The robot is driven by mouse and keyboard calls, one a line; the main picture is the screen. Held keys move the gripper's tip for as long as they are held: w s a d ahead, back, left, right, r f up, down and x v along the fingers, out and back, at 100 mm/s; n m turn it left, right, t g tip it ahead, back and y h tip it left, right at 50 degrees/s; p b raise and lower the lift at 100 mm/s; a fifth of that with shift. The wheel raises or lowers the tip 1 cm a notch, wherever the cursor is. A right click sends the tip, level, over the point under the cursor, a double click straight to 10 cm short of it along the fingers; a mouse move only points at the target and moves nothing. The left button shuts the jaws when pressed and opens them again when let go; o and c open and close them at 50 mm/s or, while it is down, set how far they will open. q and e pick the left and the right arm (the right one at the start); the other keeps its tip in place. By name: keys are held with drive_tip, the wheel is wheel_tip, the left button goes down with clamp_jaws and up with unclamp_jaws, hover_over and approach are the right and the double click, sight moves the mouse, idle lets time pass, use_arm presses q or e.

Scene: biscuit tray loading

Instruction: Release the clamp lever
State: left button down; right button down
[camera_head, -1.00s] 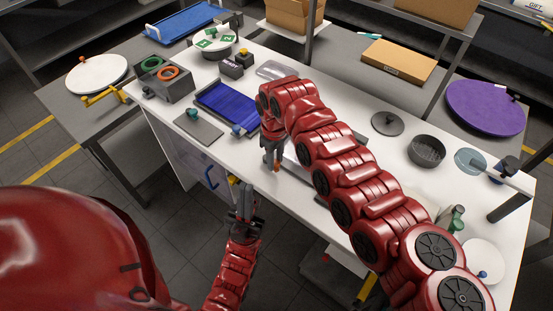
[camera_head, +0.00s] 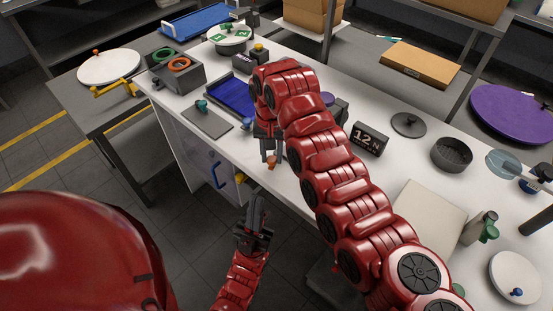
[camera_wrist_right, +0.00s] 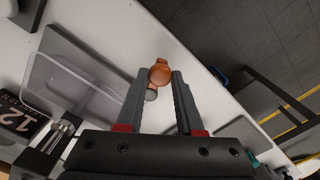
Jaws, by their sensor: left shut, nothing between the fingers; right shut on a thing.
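The clamp lever shows as an orange-brown knob (camera_head: 272,160) at the front edge of the white table; most of what it belongs to is hidden behind my right arm. In the right wrist view the rounded orange knob (camera_wrist_right: 160,73) sits between the fingertips, with a small grey round part just below it. My right gripper (camera_head: 270,153) points down at the table edge and is shut on the knob; it also shows in the right wrist view (camera_wrist_right: 158,80). My left gripper (camera_head: 258,200) is shut and empty, in front of the table and apart from it.
A clear plastic piece (camera_wrist_right: 75,85) and the black "12" block (camera_head: 370,139) lie near the right gripper. A blue ribbed tray (camera_head: 230,97) and grey board (camera_head: 207,121) are to the left. A cabinet with a blue handle (camera_head: 218,174) is below the table.

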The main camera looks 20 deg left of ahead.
drive_tip(key=m, duration=0.1)
drive_tip(key=a+m+b, duration=0.1)
drive_tip(key=m, duration=0.1)
drive_tip(key=shift+w+a, duration=0.15)
drive_tip(key=shift+a, duration=0.05)
drive_tip(key=shift+w+a+r+m, duration=0.1)
drive_tip(key=shift+a+m, duration=0.1)
drive_tip(key=shift+m, duration=0.5)
drive_tip(key=c, duration=0.8)
unclamp_jaws()
